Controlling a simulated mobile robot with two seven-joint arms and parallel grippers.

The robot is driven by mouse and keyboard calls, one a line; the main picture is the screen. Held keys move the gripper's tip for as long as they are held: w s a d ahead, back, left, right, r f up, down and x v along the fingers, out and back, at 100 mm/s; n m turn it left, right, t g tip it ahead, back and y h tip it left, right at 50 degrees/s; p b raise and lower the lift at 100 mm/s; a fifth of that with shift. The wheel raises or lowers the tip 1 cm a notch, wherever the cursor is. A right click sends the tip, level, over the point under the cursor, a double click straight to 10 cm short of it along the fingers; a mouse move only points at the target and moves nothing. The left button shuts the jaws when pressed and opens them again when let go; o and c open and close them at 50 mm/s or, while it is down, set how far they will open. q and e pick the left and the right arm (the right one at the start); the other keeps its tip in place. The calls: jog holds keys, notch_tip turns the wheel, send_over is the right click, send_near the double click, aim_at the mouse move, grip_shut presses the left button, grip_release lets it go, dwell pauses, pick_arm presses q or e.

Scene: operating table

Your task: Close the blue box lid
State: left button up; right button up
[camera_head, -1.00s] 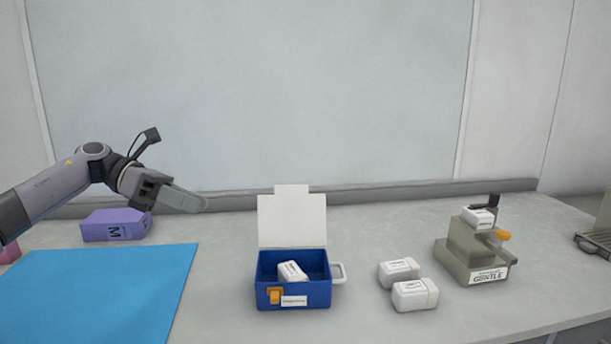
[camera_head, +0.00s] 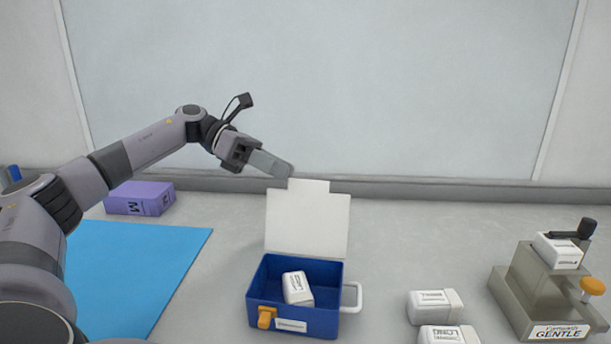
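The blue box (camera_head: 326,285) stands on the table at the lower middle. Its white lid (camera_head: 307,224) is raised upright at the back edge, so the box is open. A white labelled package (camera_head: 298,288) lies inside it. An orange latch (camera_head: 266,317) is on the front, and a pale handle on the right side. My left gripper (camera_head: 276,167) is at the upper left of the lid, its fingers pointing right and slightly down, close to the lid's top tab. I see no object in it; whether its fingers are apart is unclear. My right gripper is out of view.
Two white packages (camera_head: 435,304) lie right of the box. A grey-beige device (camera_head: 537,292) with an orange knob stands at the far right. A purple box (camera_head: 140,198) and a blue mat (camera_head: 140,262) are at the left. A wall is behind the table.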

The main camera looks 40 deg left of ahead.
aim_at(306, 218)
pick_arm(q)
jog(key=p+x, duration=0.1)
jog(key=x, duration=0.4)
jog(key=shift+d, duration=0.1)
grip_shut()
dwell(1.3)
